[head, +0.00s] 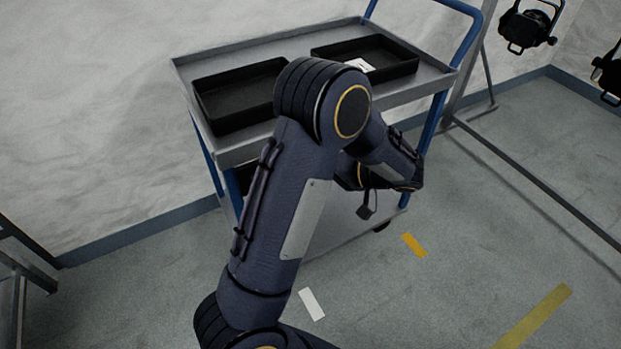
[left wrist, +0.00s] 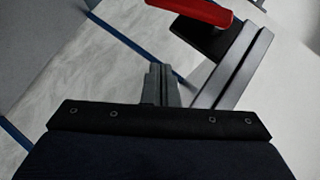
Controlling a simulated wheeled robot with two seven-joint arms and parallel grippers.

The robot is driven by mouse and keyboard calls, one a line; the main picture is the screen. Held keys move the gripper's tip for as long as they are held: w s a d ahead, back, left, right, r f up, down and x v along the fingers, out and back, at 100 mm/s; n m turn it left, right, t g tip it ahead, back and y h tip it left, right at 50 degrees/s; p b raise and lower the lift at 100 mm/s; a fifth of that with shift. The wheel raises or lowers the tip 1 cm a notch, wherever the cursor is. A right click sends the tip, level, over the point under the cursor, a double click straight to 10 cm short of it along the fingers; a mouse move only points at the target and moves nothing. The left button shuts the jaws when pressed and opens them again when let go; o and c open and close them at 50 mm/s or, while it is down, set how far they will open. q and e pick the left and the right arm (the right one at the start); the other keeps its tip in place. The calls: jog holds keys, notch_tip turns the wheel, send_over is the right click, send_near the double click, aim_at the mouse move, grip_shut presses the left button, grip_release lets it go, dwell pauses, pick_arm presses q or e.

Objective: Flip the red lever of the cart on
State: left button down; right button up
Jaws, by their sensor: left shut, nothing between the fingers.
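The cart (head: 246,149) is grey with blue legs and a blue push handle, and stands against the wall in the head view. Its red lever (left wrist: 190,8) shows at the top of the left wrist view, beside a black block (left wrist: 204,40); the upper part of the lever is cut off by the picture edge. My left gripper (left wrist: 160,72) is shut and empty, below and left of the lever, apart from it in the picture. In the head view my left arm hides the lever and part of the cart's front. My right gripper is not in view.
Two black trays (head: 206,106) (head: 408,68) sit on the cart top, the right one with a white card (head: 359,65). A grey bar (left wrist: 234,66) runs right of the fingers. A metal stand holds black lamps (head: 529,25) at right.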

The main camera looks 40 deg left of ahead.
pick_arm(q)
jog(key=f+v, duration=0.1)
jog(key=v, duration=0.7)
jog(key=shift+w+d+p, duration=0.25)
jog(key=shift+d+p, duration=0.1)
jog(key=shift+d, duration=0.2)
jog(key=s+a+r+m+h, duration=0.2)
jog(key=s+a+h, duration=0.1)
jog(key=s+h, duration=0.55)
jog(key=s+d+r+m+t+h, duration=0.2)
jog(key=s+d+t+h, duration=0.2)
jog(key=s+t, duration=0.15)
jog(key=s+d+r+m+t+h, duration=0.25)
jog(key=s+d+t+h, duration=0.2)
jog(key=s, duration=0.25)
notch_tip(320, 180, up, 17)
jog(key=p, duration=1.8)
jog(key=shift+a+f, duration=0.25)
jog(key=shift+a, duration=0.15)
jog(key=shift+m, duration=0.25)
